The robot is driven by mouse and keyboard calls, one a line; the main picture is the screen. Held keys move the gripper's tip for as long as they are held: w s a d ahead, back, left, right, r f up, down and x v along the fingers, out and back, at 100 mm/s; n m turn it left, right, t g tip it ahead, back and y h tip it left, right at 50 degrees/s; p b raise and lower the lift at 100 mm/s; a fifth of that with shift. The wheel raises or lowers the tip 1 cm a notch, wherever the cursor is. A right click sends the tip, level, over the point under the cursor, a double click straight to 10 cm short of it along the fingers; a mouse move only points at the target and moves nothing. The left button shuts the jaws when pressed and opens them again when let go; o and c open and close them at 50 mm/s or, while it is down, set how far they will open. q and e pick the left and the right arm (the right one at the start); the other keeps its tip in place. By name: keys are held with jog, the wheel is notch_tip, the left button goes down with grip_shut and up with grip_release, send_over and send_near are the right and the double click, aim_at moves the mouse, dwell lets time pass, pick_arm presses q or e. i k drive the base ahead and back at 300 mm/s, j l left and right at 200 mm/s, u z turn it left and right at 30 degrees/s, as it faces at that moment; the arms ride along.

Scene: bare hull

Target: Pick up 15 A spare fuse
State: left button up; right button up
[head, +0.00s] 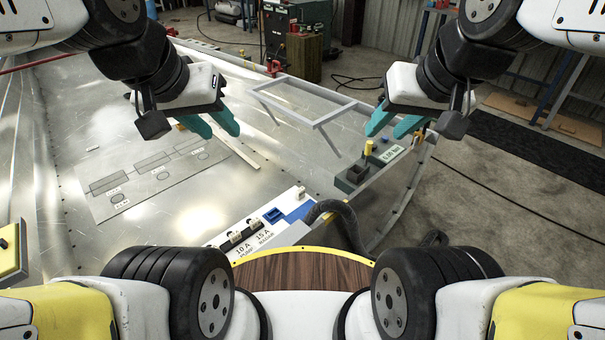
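A white fuse panel (222,240) lies at the bottom middle, partly hidden behind my body. It has two dark-and-white fuse positions, one labelled 10 A (235,237) and one labelled 15 A (253,223). A small blue holder (273,214) sits beside them, and a small whitish piece stands at the panel's far end (300,192). I cannot tell which piece is the 15 A spare fuse. My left gripper (222,127) has its teal fingers apart and empty, above the hull floor. My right gripper (393,124) is also open and empty, above the right side near a green box.
The green box (388,153) with a yellow knob and dark block stands on the right ledge. A grey frame (300,112) stands behind the panel. A dark hose (345,215) curves right of the panel. A marked plate (140,180) lies left on open metal floor.

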aim_at(301, 193)
jog(key=i+l, duration=0.25)
jog(key=l, duration=0.15)
jog(key=i+l, duration=0.3)
jog(key=l, duration=0.15)
jog(key=i+l, duration=0.25)
jog(key=l, duration=0.15)
jog(key=l+u, duration=0.1)
jog(key=u, duration=0.4)
jog(key=i+l+u, duration=0.1)
jog(key=u, duration=0.4)
jog(key=l+u, duration=0.2)
jog(key=u, duration=0.25)
